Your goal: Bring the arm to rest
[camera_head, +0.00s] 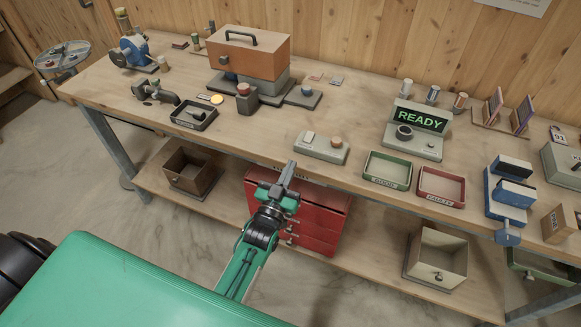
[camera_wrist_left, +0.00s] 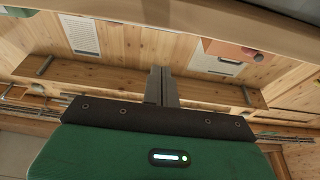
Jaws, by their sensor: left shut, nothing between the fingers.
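My left gripper (camera_head: 288,170) is in the middle of the head view, at the end of my green and black arm. Its fingers are together with nothing between them. It points towards the front edge of the wooden workbench (camera_head: 245,135), in front of the red drawer cabinet (camera_head: 325,215) in the picture. I cannot tell how far it is from the bench edge. In the left wrist view the shut fingers (camera_wrist_left: 162,75) show side by side, empty. My right gripper is in neither view.
A beige box with a switch (camera_head: 321,147), a green tray (camera_head: 387,169), a red tray (camera_head: 441,187) and a READY display (camera_head: 419,119) stand on the bench. A brown open box (camera_head: 190,172) and a pale bin (camera_head: 437,257) sit on the lower shelf.

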